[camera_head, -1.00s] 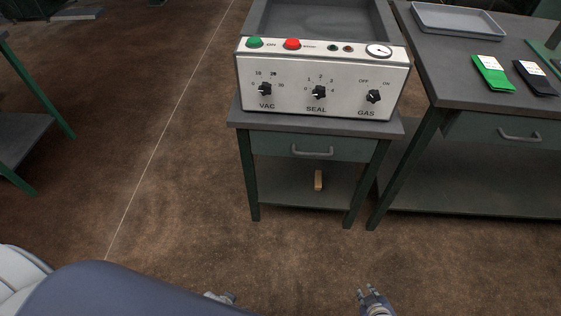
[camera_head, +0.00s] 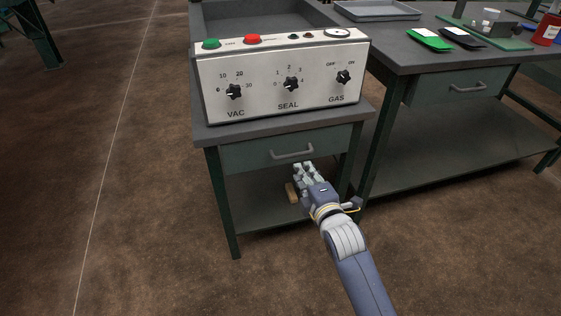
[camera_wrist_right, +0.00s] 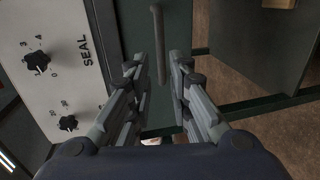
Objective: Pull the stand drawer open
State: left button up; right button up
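The stand drawer (camera_head: 240,158) is a dark green front under the stand's grey top, and it looks closed. Its grey bar handle (camera_head: 291,152) is at the middle of the front. My right gripper (camera_head: 303,168) is open just below and in front of the handle in the head view. In the right wrist view the handle (camera_wrist_right: 158,45) lies in line with the gap between the spread fingers of my right gripper (camera_wrist_right: 155,62). I cannot tell whether they touch it. My left gripper is out of view.
A vacuum sealer (camera_head: 280,75) with knobs stands on the stand. A wooden block (camera_head: 291,192) lies on the lower shelf, partly behind my gripper. A workbench (camera_head: 430,55) with its own drawer handle (camera_head: 468,87) stands close on the right. The floor (camera_head: 130,180) to the left is clear.

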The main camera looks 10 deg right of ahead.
aim_at(295, 156)
jog(key=w+b, duration=0.1)
jog(key=w, duration=0.2)
jog(key=w+f, duration=0.1)
jog(key=w, duration=0.2)
jog(key=w+f+b, duration=0.1)
jog(key=w, duration=0.2)
jog(key=shift+w+b, duration=0.25)
jog(key=shift+b, duration=0.05)
jog(key=shift+w+a+f, duration=0.1)
jog(key=shift+w, duration=0.25)
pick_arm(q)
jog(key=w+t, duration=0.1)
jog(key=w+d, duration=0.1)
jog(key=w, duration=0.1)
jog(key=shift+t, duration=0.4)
pick_arm(e)
grip_shut()
